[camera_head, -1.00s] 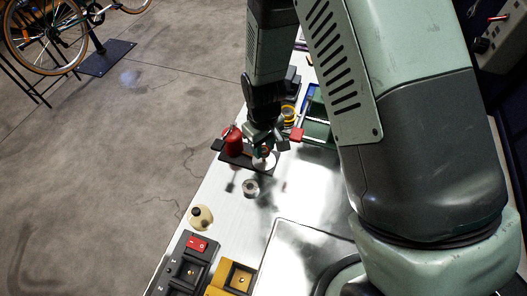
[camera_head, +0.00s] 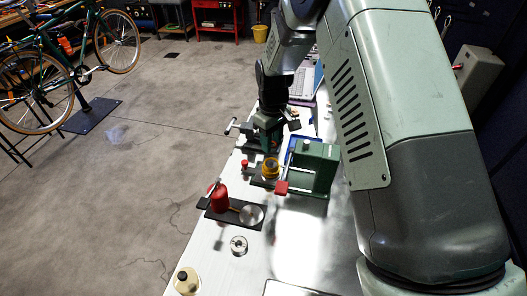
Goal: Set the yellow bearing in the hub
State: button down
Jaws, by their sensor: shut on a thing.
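My gripper (camera_head: 271,143) points down over the far part of the bench, behind a yellow ring-shaped thing. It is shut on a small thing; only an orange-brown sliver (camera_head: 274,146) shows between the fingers. I cannot tell for sure that this is the yellow bearing. The yellow ring-shaped thing (camera_head: 270,168) stands on a dark base beside a green device, apart from my gripper. A silver ring-like part (camera_head: 238,245) lies on the near bench top. I cannot make out for sure which part is the hub.
The green device (camera_head: 314,166) with a red-ended handle (camera_head: 281,188) stands right of the yellow ring. A red bottle (camera_head: 220,197) and a silver disc (camera_head: 252,215) are on a dark plate. A cream container (camera_head: 186,281) stands near. A T-handle (camera_head: 231,126) sticks out left of my gripper.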

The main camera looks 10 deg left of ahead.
aim_at(271, 164)
jog(key=shift+f, duration=2.7)
jog(key=shift+f, duration=0.5)
jog(key=c, duration=1)
grip_release()
jog(key=shift+r, duration=0.1)
notch_tip(271, 164, up, 11)
jog(key=shift+f, duration=0.1)
